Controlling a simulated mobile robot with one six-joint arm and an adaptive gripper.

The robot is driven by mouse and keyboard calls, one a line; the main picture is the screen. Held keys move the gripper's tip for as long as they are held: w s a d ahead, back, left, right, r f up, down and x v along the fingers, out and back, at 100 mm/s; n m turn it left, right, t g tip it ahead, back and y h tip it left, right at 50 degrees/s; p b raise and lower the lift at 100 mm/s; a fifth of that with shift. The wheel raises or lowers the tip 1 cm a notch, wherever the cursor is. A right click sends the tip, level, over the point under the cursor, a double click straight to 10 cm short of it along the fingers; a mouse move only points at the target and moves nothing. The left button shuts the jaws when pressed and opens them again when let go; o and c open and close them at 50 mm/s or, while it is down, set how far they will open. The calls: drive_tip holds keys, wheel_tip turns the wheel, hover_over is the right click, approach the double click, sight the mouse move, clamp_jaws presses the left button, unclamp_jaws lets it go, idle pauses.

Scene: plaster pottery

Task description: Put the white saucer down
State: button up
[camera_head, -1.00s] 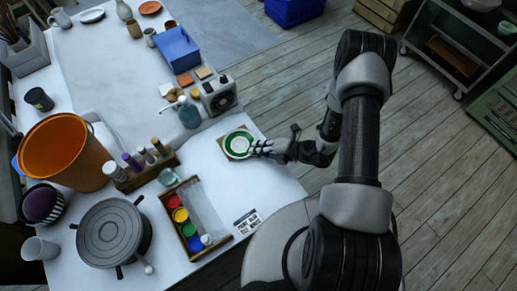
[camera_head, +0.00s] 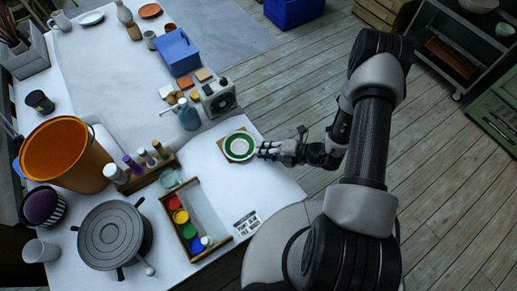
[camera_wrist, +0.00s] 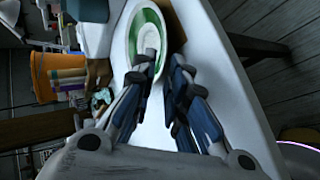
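The white saucer (camera_head: 240,146) has a green ring and lies flat on a brown square board (camera_head: 222,140) near the right edge of the white table. It also shows at the top of the wrist view (camera_wrist: 133,40). My gripper (camera_head: 262,151) is at the saucer's right side, low over the table. In the wrist view my gripper (camera_wrist: 163,60) has its fingers apart with a gap between them. The left finger overlaps the saucer's edge in the picture.
A paint box (camera_head: 190,222) and a printed card (camera_head: 247,222) lie nearer on the table. A grey radio-like box (camera_head: 218,97) and a soap bottle (camera_head: 188,115) stand behind the saucer. An orange bucket (camera_head: 62,160) is at the left. The tabletop in front of the saucer is clear.

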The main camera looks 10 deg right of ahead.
drive_tip(key=p+v, duration=0.2)
drive_tip(key=v, duration=0.7)
drive_tip(key=s+a+r+n+g+h, duration=0.1)
drive_tip(key=s+a+r+n+g, duration=0.15)
drive_tip(key=r+n, duration=0.9)
drive_tip(key=s+a+r+n+g, duration=0.1)
drive_tip(key=a+r+n+g, duration=0.25)
drive_tip(key=r+n, duration=0.85)
drive_tip(key=s+d+r+n+t+h, duration=0.3)
drive_tip(key=s+r+n+h, duration=0.5)
drive_tip(key=r+n, duration=0.7)
drive_tip(key=s+n+t, duration=0.1)
drive_tip(key=s+n, duration=0.1)
drive_tip(key=n, duration=0.2)
drive_tip(key=shift+s+d+f, duration=0.1)
drive_tip(key=shift+s+d, duration=0.05)
drive_tip(key=shift+f+b, duration=0.65)
drive_tip(key=shift+b, duration=0.25)
